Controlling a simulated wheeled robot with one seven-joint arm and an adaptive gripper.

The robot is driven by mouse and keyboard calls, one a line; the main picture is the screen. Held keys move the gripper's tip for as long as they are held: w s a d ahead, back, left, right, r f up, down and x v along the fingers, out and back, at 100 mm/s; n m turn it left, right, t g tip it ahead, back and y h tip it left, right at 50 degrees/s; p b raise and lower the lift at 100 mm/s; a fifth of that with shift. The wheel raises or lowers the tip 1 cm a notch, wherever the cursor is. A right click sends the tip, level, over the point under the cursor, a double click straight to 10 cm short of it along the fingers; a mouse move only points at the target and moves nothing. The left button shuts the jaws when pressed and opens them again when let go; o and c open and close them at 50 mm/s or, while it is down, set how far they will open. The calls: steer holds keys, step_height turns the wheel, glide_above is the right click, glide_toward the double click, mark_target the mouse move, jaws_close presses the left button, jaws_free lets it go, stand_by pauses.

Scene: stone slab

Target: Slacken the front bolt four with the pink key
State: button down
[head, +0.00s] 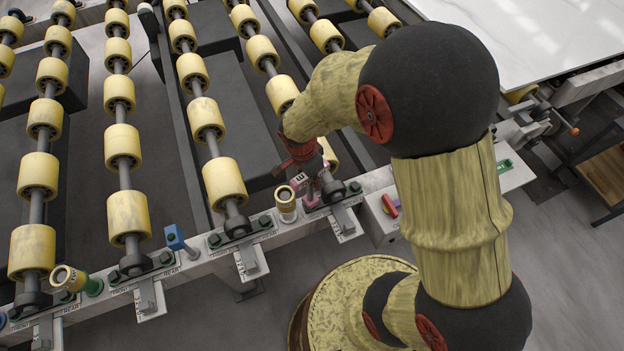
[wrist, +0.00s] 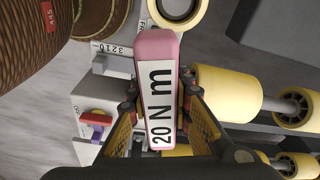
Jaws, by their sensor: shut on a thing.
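The pink key shows in the wrist view (wrist: 158,50) as a pink block with a white label reading "20 N m". My gripper (wrist: 159,88) is shut on it, one finger on each side. In the head view, my gripper (head: 302,163) is over the rail at the rightmost visible bearing block (head: 333,190), and a little of the pink key (head: 297,185) shows below it. Pink also shows low beside that block's left end, where the front bolt is hidden. Whether the key sits on the bolt cannot be told. The block's right bolt (head: 355,187) is visible.
A box with a red switch (head: 390,205) is to the right. Yellow rollers (head: 224,183) lie behind.

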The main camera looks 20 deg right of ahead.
steer(key=shift+f+b, duration=0.7)
steer(key=shift+f, duration=0.1)
stand_by(0.4)
